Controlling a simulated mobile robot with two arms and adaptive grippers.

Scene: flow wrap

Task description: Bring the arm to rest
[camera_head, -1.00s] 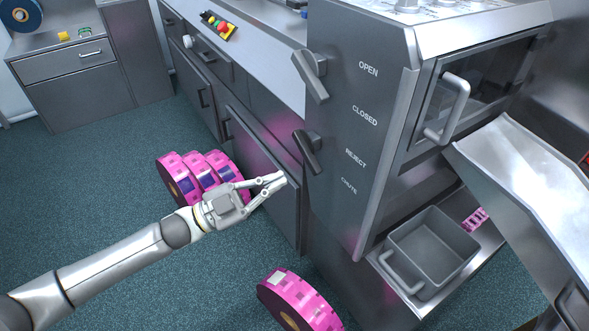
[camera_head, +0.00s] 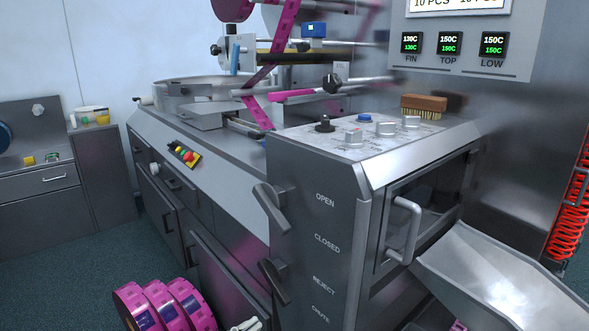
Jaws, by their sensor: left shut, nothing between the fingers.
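Only the fingertips of my left gripper (camera_head: 247,325) show, at the bottom edge of the head view. They are shut and empty, just right of the pink film rolls (camera_head: 165,308) and in front of the grey machine cabinet (camera_head: 228,282). The rest of the left arm is below the picture. My right gripper is not in view.
The wrapping machine's side panel (camera_head: 318,225) carries two dark levers marked OPEN, CLOSED and REJECT. A glazed door with a handle (camera_head: 402,230) and a metal chute (camera_head: 500,285) are at right. Open floor (camera_head: 60,270) lies at left.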

